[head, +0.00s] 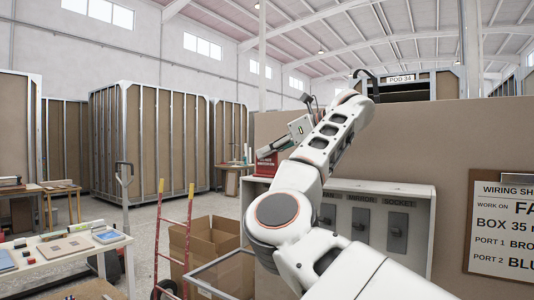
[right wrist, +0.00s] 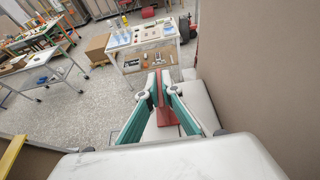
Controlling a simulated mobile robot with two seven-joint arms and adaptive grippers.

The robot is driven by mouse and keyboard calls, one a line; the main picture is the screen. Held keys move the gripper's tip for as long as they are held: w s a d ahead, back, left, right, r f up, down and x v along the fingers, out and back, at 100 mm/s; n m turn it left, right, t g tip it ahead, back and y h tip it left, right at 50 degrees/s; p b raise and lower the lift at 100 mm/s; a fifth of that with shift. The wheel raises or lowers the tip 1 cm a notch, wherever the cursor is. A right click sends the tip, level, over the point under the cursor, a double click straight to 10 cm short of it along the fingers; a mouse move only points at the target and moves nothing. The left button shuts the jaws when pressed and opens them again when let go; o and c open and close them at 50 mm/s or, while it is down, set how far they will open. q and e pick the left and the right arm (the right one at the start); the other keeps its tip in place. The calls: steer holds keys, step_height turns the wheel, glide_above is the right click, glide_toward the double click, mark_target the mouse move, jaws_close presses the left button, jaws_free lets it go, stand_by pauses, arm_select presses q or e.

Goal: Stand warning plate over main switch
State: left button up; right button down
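The red warning plate (head: 266,165) with white lettering shows at the top left of the white switch cabinet (head: 426,190) in the head view. In the right wrist view the red plate (right wrist: 160,98) appears nearly edge-on between the teal fingers of my right gripper (right wrist: 159,93). The fingertips look closed against its two sides. The plate is upright, at or just above the cabinet's pale top; I cannot tell whether it touches. Switches labelled MIRROR (head: 360,229) and SOCKET (head: 397,232) show on the front. My right arm hides the cabinet's left part, and no main switch is visible. My left gripper is out of view.
A brown wall (head: 460,135) stands behind the cabinet, with a wiring board (head: 503,225) on the right. A red hand truck (head: 188,235) and an open cardboard box (head: 210,240) stand left of the cabinet. A white table (head: 75,258) is at lower left.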

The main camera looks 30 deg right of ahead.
steer(key=shift+r, duration=0.1)
steer(key=c, duration=2.2)
jaws_free()
steer(key=shift+c, duration=0.2)
